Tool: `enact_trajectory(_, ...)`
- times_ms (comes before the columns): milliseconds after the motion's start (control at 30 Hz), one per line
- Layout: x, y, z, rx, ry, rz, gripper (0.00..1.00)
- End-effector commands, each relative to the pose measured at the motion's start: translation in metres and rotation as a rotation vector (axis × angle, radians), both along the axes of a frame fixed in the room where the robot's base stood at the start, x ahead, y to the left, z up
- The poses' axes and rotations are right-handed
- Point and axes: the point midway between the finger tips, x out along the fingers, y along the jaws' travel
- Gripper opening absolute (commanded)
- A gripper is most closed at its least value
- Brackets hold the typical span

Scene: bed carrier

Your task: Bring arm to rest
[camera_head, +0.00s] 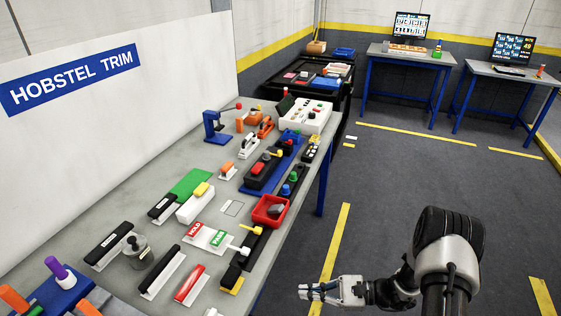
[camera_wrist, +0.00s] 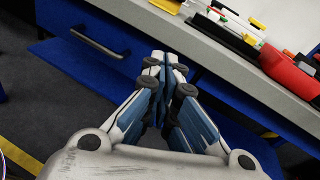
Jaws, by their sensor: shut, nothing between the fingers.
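My gripper (camera_head: 318,290) is at the bottom middle of the head view, at the end of my arm. It is to the right of the grey workbench (camera_head: 142,194), over the floor beside the bench's front edge. In the wrist view my gripper (camera_wrist: 172,68) has its fingers together with nothing between them. Behind the fingertips the wrist view shows a blue drawer front with a black handle (camera_wrist: 100,43) under the bench top.
The bench holds many tools and parts, among them a red bin (camera_head: 270,211) near its front edge. A black cart (camera_head: 325,92) stands beyond the bench. Two blue-legged desks with monitors (camera_head: 409,27) stand at the back. The grey floor (camera_head: 400,165) between is clear, with yellow lines.

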Motion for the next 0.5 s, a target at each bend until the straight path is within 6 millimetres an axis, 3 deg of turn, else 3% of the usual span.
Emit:
enact_trajectory(33,0.001,0.003,0.025,-0.046,-0.041,0.057,0.00)
enact_trajectory(200,-0.015,0.009,0.089,-0.204,-0.161,0.244,0.00)
enact_trajectory(500,-0.064,0.012,0.182,-0.514,-0.396,0.533,0.00)
